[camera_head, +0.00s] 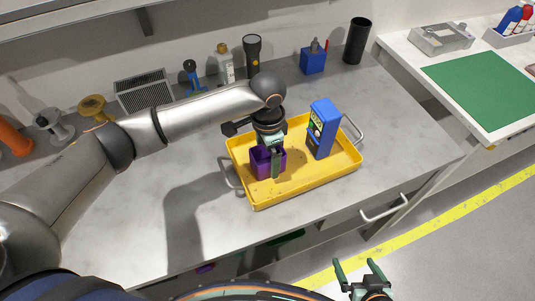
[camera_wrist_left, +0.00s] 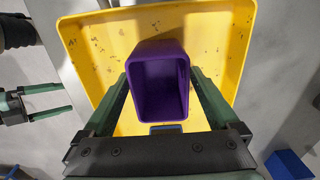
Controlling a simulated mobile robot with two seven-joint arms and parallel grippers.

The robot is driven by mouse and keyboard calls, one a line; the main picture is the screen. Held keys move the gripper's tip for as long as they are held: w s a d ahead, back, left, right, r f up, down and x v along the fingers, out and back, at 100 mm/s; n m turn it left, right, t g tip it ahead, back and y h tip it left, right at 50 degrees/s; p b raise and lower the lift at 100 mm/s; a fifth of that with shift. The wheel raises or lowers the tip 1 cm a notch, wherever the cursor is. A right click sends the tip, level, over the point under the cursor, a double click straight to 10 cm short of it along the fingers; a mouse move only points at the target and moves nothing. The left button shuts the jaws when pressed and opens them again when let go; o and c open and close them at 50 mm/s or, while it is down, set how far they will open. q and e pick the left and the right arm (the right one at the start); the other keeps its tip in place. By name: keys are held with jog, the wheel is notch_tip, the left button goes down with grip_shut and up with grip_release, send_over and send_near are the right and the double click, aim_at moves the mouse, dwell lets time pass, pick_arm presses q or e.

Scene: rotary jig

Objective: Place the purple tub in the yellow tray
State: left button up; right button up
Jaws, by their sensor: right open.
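The purple tub (camera_head: 258,163) is inside the yellow tray (camera_head: 319,182), towards its left end. It faces my wrist camera with its open top; the tub (camera_wrist_left: 160,82) also shows there. My left gripper (camera_head: 273,165) reaches down over it, one finger in front of its near side. In the left wrist view the left gripper (camera_wrist_left: 160,76) has a finger along each side of the tub, seeming to press it. Whether the tub's base touches the tray floor is hidden. My right gripper (camera_head: 360,268) is open and empty, away from the tray in front of the counter.
A blue box-shaped object (camera_head: 323,128) stands in the tray, right of the tub. A torch (camera_head: 253,55), a bottle (camera_head: 225,64), a blue holder (camera_head: 313,60) and a black cylinder (camera_head: 357,41) line the wall. The counter (camera_head: 405,125) right of the tray is clear.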

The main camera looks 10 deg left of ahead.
pick_arm(q)
jog(key=shift+o, duration=0.2)
notch_tip(320, 180, up, 12)
jog(key=shift+r, duration=0.15)
dwell(0.4)
jog(key=shift+s, duration=0.1)
dwell(0.4)
